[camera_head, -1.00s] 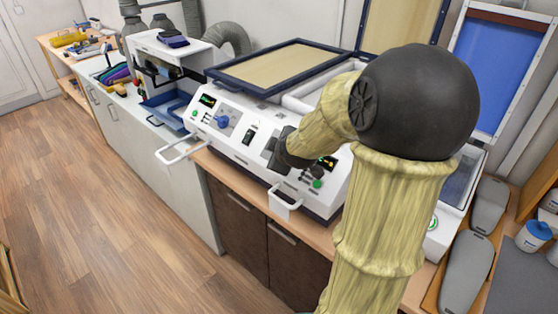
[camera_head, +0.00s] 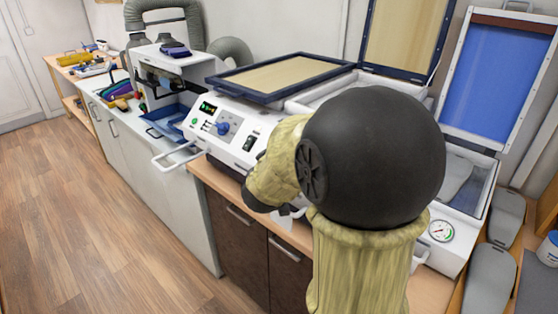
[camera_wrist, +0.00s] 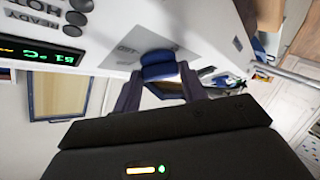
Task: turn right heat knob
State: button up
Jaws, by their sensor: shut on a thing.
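A blue knob (camera_wrist: 158,66) sits on the white front panel of the forming machine in the wrist view. My gripper (camera_wrist: 160,80) has one dark finger on each side of it and is shut on it. A green-lit display (camera_wrist: 45,54) reading about 51 °C and dark round indicators marked READY and HOT (camera_wrist: 78,14) are on the same panel. In the head view my own arm hides the right part of the machine (camera_head: 208,140), so the held knob and my fingers do not show. Another blue knob (camera_head: 223,128) shows free on the left panel.
A white bar handle (camera_head: 172,160) juts out from the machine's front left. A framed tan platen (camera_head: 280,77) lies on top. A pressure gauge (camera_head: 441,231) and grey insole shapes (camera_head: 490,280) are at the right. The wooden floor is clear.

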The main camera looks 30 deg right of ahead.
jog(key=shift+a+f+m+h, duration=0.15)
jog(key=shift+m+h, duration=0.55)
jog(key=shift+m, duration=0.4)
jog(key=shift+g, duration=0.3)
jog(key=o, duration=1)
jog(key=v, duration=1.7)
jog(key=shift+s+a, duration=0.1)
jog(key=shift+a, duration=0.1)
